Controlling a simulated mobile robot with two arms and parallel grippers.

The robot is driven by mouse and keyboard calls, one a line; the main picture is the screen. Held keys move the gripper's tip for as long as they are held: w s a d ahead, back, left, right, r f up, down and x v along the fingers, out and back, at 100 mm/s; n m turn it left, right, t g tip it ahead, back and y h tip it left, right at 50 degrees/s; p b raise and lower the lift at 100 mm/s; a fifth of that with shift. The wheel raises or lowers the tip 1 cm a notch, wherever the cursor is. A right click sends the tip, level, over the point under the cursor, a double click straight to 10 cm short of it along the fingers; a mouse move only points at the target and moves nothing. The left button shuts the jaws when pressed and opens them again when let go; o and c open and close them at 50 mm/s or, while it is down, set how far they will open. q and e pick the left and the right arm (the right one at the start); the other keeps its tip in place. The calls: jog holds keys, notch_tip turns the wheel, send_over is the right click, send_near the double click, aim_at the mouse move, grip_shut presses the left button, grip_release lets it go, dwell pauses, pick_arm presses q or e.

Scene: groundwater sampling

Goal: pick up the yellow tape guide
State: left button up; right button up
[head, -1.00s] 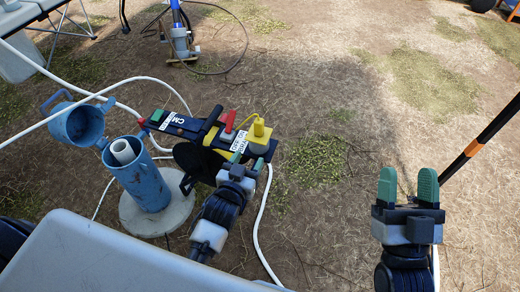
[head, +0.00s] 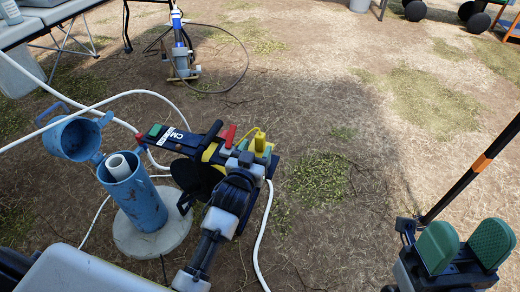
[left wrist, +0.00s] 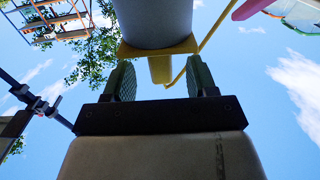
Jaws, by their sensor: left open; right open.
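The yellow tape guide (head: 259,141) sits at the right end of the dark reel frame (head: 178,139), beside the blue well pipe. It also shows in the left wrist view (left wrist: 159,69), against the sky and between my finger pads. My left gripper (head: 256,155) is at this end of the frame, close to the guide, its green fingers partly hidden by its own body. In the left wrist view its two pads stand apart, one on each side of the yellow part, with nothing clamped. My right gripper (head: 464,248) is open and empty at the lower right.
The blue well pipe (head: 142,199) with its open cap (head: 75,138) rises from a round concrete pad (head: 125,240). A red handle (head: 229,135) is just left of the guide. White hose runs around the frame. A black and orange pole (head: 470,175) leans at right. Ground between is clear.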

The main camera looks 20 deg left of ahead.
aim_at(258, 145)
pick_arm(q)
jog(key=w+b, duration=0.1)
jog(key=w, duration=0.2)
jog(key=shift+w+r, duration=0.1)
jog(key=shift+w, duration=0.15)
jog(key=c, duration=1)
jog(key=shift+r, duration=0.1)
